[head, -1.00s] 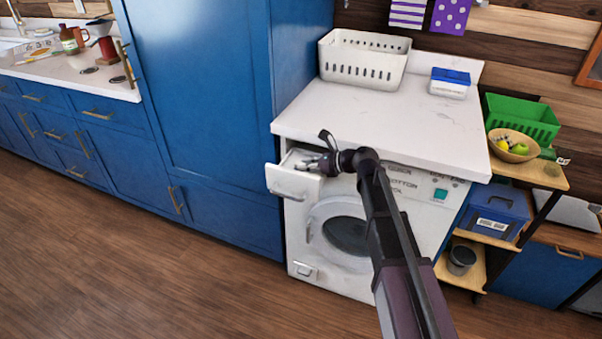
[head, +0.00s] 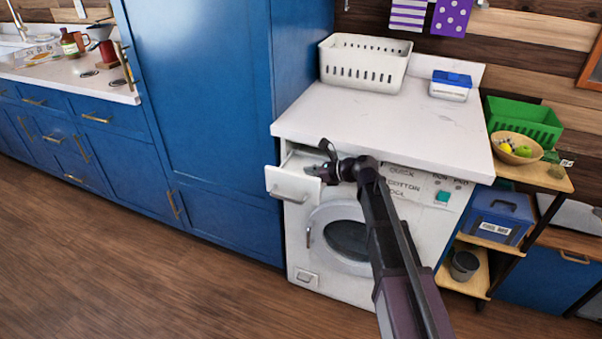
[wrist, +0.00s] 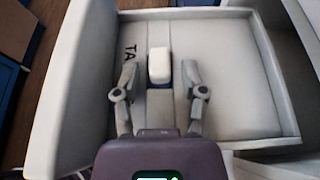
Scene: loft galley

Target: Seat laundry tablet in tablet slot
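The laundry tablet (wrist: 159,65), a small block with a white top and a dark blue lower edge, is in the open washer drawer (wrist: 228,85). It sits at the tablet slot (wrist: 160,107), a narrow channel beside the letters "TA". I cannot tell how deep it sits. My gripper (wrist: 159,72) is open, with one finger on each side of the tablet and a visible gap to both. In the head view my gripper (head: 328,170) is over the pulled-out drawer (head: 292,186), and the tablet cannot be made out there.
A tall blue cabinet (head: 205,110) stands left. The floor in front is clear.

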